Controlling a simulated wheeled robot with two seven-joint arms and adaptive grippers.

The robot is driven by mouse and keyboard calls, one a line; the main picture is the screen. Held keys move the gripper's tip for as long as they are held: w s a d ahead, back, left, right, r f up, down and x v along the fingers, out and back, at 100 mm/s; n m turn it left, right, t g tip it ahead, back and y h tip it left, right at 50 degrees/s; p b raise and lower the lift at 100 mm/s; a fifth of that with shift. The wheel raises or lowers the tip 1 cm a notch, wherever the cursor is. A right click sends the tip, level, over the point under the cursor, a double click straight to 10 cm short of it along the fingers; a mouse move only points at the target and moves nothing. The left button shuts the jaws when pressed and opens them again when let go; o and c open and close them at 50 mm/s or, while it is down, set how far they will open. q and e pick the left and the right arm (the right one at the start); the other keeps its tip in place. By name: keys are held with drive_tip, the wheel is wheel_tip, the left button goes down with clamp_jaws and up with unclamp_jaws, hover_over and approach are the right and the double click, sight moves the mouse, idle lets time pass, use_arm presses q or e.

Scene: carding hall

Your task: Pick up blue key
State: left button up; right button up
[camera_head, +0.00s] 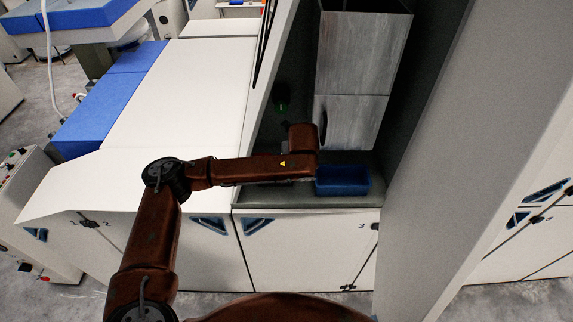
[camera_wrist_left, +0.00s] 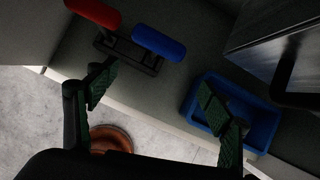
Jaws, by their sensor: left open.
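The blue key (camera_wrist_left: 158,43) shows a blue, rounded handle at the top middle of the left wrist view. It rests at a black holder (camera_wrist_left: 128,52), beside a similar red handle (camera_wrist_left: 94,13). My left gripper (camera_wrist_left: 156,94) is open and empty, with its green-padded fingers spread below the holder in that view. Its left fingertip appears close to the holder; I cannot tell whether they touch. In the head view my left arm reaches into the alcove, its wrist hiding the gripper, and the keys cannot be made out.
A blue open tray (camera_head: 342,191) stands on the alcove's ledge, right of my left wrist; it also shows in the left wrist view (camera_wrist_left: 267,138). A grey metal duct (camera_head: 352,122) rises behind it. A pale panel (camera_head: 490,130) closes the right side.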

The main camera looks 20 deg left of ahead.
use_arm(q)
drive_tip(key=w+a+f+p, duration=0.2)
drive_tip(key=f, duration=0.1)
drive_tip(key=w+a+f+p, duration=0.1)
drive_tip(key=w, duration=0.1)
drive_tip(key=shift+a+f, duration=0.25)
drive_tip(key=shift+f, duration=0.35)
drive_tip(key=shift+c, duration=0.6)
drive_tip(key=c, duration=1.5)
drive_tip(key=shift+c, duration=0.3)
